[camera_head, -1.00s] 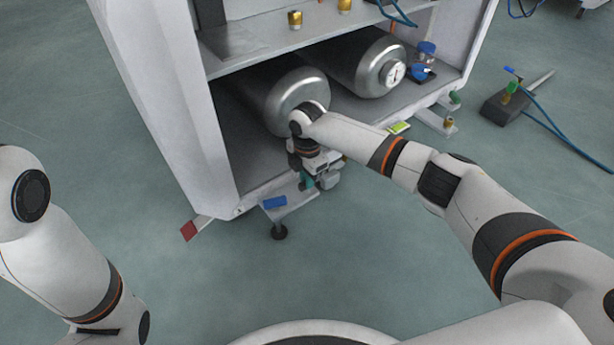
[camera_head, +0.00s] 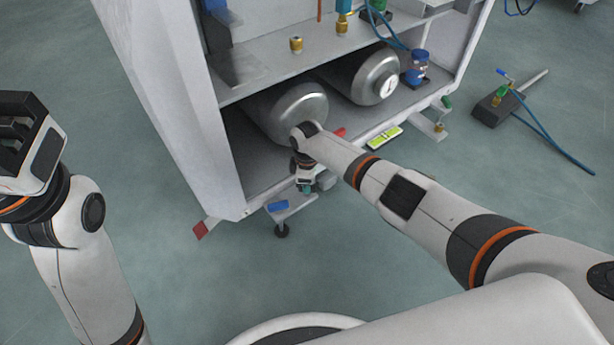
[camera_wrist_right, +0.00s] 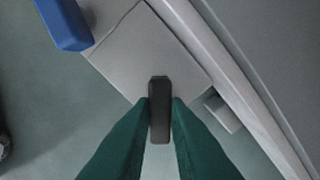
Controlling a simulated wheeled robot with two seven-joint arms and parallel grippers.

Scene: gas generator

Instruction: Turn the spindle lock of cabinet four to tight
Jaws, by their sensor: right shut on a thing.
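The spindle lock (camera_wrist_right: 159,110) shows in the right wrist view as a small dark upright bar over a pale bracket plate (camera_wrist_right: 145,50). My right gripper (camera_wrist_right: 160,108) has its two green fingers closed on either side of this bar. In the head view my right gripper (camera_head: 305,187) is low at the front edge of the white cabinet (camera_head: 245,212), beside the bracket with a blue block (camera_head: 278,206). The wrist and fingers hide the lock there. My left gripper (camera_head: 25,135) is raised at the far left, away from the cabinet; its jaw opening is unclear.
Two metal cylinders (camera_head: 290,108) lie on the cabinet's lower shelf. A green level (camera_head: 384,138) lies at its front edge. A caster (camera_head: 281,231) stands below the bracket. A dark pedal-like block (camera_head: 497,107) with a blue hose lies on the floor at right.

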